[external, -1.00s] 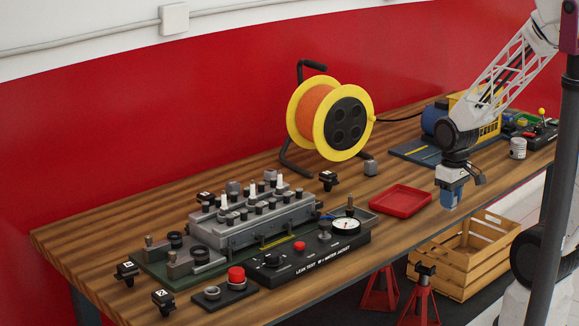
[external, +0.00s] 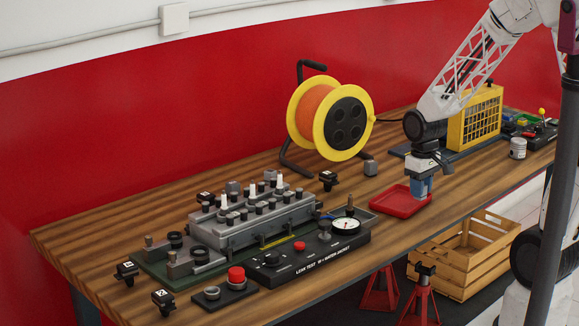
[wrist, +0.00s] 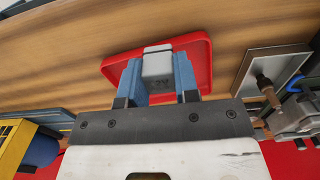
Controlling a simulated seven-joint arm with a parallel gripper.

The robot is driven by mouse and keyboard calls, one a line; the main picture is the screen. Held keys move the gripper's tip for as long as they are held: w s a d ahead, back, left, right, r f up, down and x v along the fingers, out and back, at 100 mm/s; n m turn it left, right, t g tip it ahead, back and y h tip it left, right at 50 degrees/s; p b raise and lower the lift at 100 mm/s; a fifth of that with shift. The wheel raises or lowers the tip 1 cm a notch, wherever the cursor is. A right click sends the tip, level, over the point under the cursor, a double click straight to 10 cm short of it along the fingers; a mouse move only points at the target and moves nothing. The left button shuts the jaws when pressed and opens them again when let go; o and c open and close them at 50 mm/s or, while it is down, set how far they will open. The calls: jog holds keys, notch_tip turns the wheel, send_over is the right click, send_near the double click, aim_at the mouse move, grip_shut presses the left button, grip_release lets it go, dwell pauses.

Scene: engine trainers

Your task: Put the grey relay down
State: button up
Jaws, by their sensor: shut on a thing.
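My gripper (external: 422,189) has blue fingers and is shut on the grey relay (wrist: 157,63), a small block with dark marking on its near face. In the wrist view the relay sits between the two fingers, over the red tray (wrist: 203,60). In the external view my gripper is at the right part of the red tray (external: 390,206), low over it. The fingers mostly hide the relay there. I cannot tell whether the relay touches the tray floor. The tray looks otherwise empty.
A grey block (external: 371,168) and a black relay-like part (external: 328,180) stand behind the tray. A cable reel (external: 330,115) stands at the back. The engine block (external: 250,217) and gauge panel (external: 310,250) lie to the left. The bench's front edge is close to the tray.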

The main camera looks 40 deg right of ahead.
aim_at(408, 207)
jog(key=shift+w+d+f, duration=0.1)
jog(key=shift+w+d, duration=0.05)
jog(key=shift+w, duration=1)
jog(key=shift+w+d+f, duration=0.1)
jog(key=shift+w+d, duration=0.05)
jog(key=shift+w, duration=1)
jog(key=shift+f, duration=1.75)
jog(key=shift+f, duration=0.1)
jog(key=o, duration=0.9)
notch_tip(408, 207, up, 12)
jog(key=shift+r, duration=0.1)
jog(key=shift+s+r, duration=0.1)
